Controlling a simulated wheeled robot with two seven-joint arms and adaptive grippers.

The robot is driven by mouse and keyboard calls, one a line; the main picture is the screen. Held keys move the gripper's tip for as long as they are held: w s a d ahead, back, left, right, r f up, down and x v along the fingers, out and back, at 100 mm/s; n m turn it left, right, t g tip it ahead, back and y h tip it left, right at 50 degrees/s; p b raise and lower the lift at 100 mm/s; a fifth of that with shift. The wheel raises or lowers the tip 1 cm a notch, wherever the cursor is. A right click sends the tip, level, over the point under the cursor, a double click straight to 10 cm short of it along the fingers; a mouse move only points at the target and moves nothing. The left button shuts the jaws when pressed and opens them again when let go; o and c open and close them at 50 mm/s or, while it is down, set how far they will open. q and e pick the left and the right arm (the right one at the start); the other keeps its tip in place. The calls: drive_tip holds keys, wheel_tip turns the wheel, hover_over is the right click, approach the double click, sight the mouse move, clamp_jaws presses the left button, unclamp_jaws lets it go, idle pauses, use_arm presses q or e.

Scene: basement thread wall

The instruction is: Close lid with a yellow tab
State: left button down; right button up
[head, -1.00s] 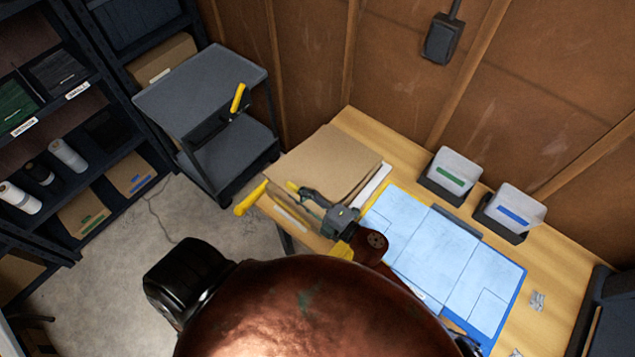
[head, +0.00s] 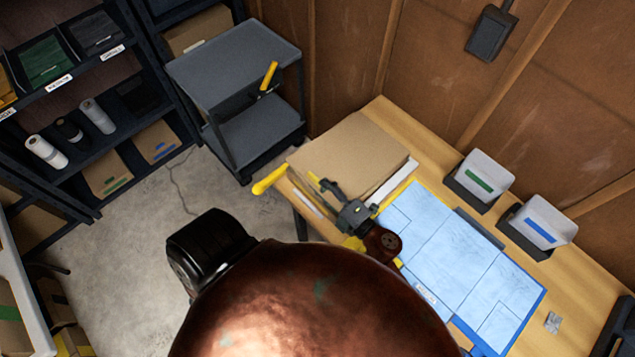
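My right gripper (head: 322,187) is over the near left part of the table, beside a flat brown cardboard panel (head: 352,152). Its dark fingers are small and point up and left; I cannot tell if they are open or touch anything. A yellow tab-like piece (head: 270,180) sticks out past the table's left edge, left of the gripper. I cannot tell whether it belongs to a lid. A yellow strip (head: 397,195) shows between the panel and a blue sheet (head: 460,268). No lid with a yellow tab is clearly identifiable. My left gripper is out of view.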

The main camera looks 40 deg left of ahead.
drive_tip(key=shift+s+d, duration=0.1)
drive_tip(key=d, duration=1.2)
drive_tip(key=shift+s, duration=0.2)
drive_tip(key=shift+d, duration=0.1)
drive_tip(key=d, duration=0.8)
drive_tip(key=shift+s+d, duration=0.2)
drive_tip(key=shift+d, duration=0.15)
idle(0.4)
drive_tip(key=shift+p, duration=0.35)
